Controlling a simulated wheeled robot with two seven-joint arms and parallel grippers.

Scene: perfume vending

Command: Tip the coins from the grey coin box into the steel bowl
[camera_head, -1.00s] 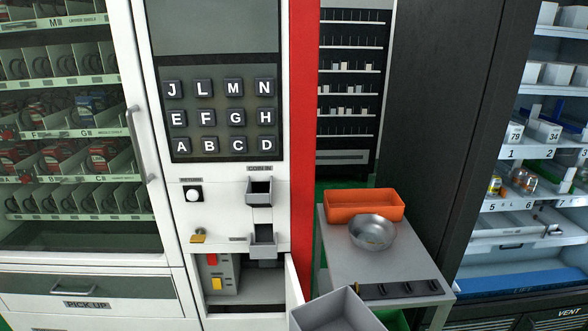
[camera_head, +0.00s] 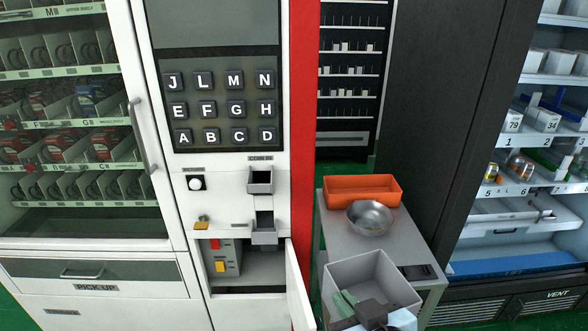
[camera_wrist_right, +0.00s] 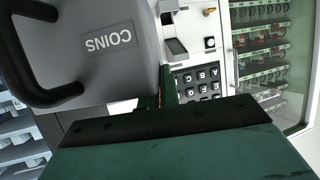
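The grey coin box (camera_head: 372,275) is in the air at the front of the small grey table, its open top facing the head camera. My right gripper (camera_head: 362,309) is at the box's near side, shut on the box, with a green finger showing at the near rim. In the right wrist view the box (camera_wrist_right: 100,75) shows a COINS label and a black handle (camera_wrist_right: 62,92). No coins show in the visible part of its inside. The steel bowl (camera_head: 370,216) stands on the table, behind the box and apart from it. Its contents are unclear. My left gripper is not in view.
An orange tray (camera_head: 362,190) stands behind the bowl on the grey table (camera_head: 405,240). An open white door (camera_head: 298,285) of the vending machine stands close to the left of the box. A dark cabinet wall (camera_head: 440,110) rises on the right.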

